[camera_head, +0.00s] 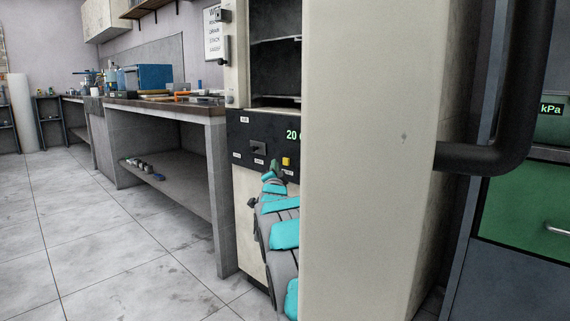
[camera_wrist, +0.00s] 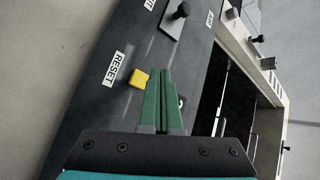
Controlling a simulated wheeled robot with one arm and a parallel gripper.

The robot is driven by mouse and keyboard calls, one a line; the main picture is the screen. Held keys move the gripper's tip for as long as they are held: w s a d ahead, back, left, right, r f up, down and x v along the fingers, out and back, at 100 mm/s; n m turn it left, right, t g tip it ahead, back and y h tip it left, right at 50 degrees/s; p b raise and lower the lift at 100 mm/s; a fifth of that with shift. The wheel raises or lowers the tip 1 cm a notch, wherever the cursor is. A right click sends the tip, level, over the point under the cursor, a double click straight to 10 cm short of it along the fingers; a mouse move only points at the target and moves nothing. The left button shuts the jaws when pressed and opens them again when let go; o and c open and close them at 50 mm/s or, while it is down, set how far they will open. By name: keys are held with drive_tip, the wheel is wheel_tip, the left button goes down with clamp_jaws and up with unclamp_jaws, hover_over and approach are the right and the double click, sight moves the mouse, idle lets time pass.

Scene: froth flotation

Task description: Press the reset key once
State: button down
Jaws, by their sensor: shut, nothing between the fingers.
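The reset key is a yellow square button (camera_wrist: 139,78) on a black panel (camera_wrist: 100,100), beside a white label reading RESET (camera_wrist: 115,68) in the wrist view. In the wrist view the fingertips lie just right of the yellow key. I cannot tell whether the tips touch the panel.
A black toggle (camera_wrist: 180,11) on a metal plate sits further along the panel. The open cabinet door (camera_head: 355,160) stands large to the right of my arm. A workbench (camera_head: 165,104) with a blue box (camera_head: 148,77) stands left. The floor at left is clear.

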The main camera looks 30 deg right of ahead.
drive_tip(key=a, duration=0.1)
drive_tip(key=s+a, duration=0.1)
drive_tip(key=a, duration=0.1)
drive_tip(key=shift+f, duration=0.1)
idle(0.8)
